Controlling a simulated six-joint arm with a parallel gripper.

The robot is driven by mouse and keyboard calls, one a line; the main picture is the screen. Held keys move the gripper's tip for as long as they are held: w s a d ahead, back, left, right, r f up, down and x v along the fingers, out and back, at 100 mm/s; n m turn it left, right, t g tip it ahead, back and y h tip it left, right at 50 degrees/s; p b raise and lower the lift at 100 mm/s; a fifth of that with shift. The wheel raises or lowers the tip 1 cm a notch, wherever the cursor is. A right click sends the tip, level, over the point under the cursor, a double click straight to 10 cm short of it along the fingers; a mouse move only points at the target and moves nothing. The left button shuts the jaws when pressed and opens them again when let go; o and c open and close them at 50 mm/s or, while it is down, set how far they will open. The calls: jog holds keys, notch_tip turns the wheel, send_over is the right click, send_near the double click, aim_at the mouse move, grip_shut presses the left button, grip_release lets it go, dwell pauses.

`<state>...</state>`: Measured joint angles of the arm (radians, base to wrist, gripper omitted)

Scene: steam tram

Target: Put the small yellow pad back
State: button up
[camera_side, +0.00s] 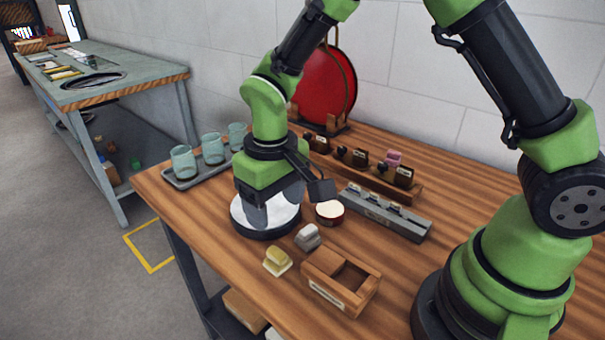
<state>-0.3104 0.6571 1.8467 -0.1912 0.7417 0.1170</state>
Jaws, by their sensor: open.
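The small yellow pad (277,258) sits on the wooden bench near its front edge, on a paler cream base. It is left of an open wooden box (341,291) with a pale label on its front. The box has compartments, and their contents are too dark to tell. My gripper (274,208) points down over a round dark dish with a white top (285,224), up and left of the yellow pad. Its fingers are apart. I see nothing between them, and I cannot tell whether they touch the white surface.
A grey pad (308,237) lies between dish and box. A small round tin (330,213), a grey rail (408,222) and a wooden rack (415,189) stand behind. Glasses on a tray (182,184) stand at left. A red disc (325,88) stands at the wall.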

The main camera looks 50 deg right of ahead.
jog(key=s+d+r+m+t+y, duration=0.1)
jog(key=s+d+r+m+t, duration=0.2)
jog(key=r, duration=0.9)
jog(key=s+d+r+t, duration=0.2)
jog(key=s+r, duration=0.1)
jog(key=s, duration=0.3)
jog(key=s+d+r+m+t+y, duration=0.1)
jog(key=s+d+r+t, duration=0.1)
jog(key=s, duration=0.4)
jog(key=shift+v, duration=0.85)
